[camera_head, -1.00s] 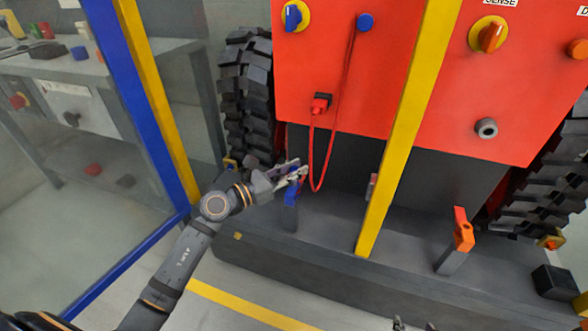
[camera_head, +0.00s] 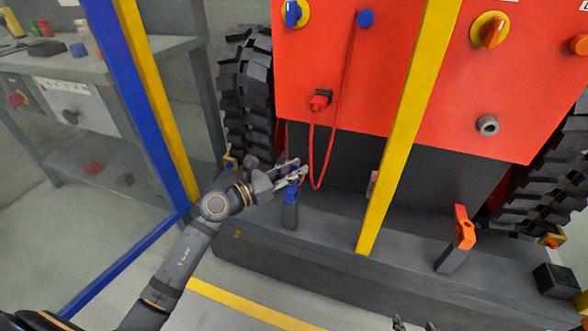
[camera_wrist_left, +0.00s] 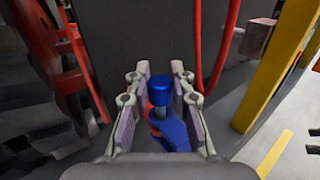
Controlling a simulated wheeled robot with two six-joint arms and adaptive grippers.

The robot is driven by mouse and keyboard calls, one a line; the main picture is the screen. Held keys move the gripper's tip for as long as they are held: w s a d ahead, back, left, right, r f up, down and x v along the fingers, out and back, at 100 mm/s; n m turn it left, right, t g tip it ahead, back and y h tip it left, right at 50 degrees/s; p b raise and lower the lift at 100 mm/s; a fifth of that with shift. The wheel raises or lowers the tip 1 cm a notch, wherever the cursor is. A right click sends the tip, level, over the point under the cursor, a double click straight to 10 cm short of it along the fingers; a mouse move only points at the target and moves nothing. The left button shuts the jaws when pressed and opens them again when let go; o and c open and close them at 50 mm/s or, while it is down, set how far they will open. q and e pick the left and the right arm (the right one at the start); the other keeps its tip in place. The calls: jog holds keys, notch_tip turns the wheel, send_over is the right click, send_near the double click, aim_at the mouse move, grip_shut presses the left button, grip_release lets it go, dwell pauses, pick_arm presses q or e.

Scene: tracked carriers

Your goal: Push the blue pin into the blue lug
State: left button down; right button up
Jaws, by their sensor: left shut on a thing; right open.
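The blue pin (camera_wrist_left: 158,88) has a round blue head and a grey shank, and stands between my left gripper's fingers in the left wrist view. Its shank goes down at the blue lug (camera_wrist_left: 174,131); how deep it sits is unclear. In the head view the lug (camera_head: 290,194) stands on a grey post on the carrier's ledge, and the fingers largely hide the pin. My left gripper (camera_head: 298,172) is shut on the pin, just above the lug. It also shows in the left wrist view (camera_wrist_left: 158,98). My right gripper (camera_head: 412,326) is open at the bottom edge, mostly out of frame.
A yellow post (camera_head: 408,125) stands right of the lug. A red cord (camera_head: 312,150) hangs from the red panel (camera_head: 350,60) close behind my left gripper. An orange lug (camera_head: 464,230) stands further right. A black track (camera_head: 245,95) is at the left.

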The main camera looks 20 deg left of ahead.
pick_arm(q)
jog(key=shift+f+b, duration=0.5)
jog(key=shift+f, duration=0.2)
jog(key=shift+f+b, duration=0.3)
jog(key=shift+f, duration=0.2)
dwell(1.0)
jog(key=c, duration=1.1)
grip_release()
jog(key=shift+v, duration=3.75)
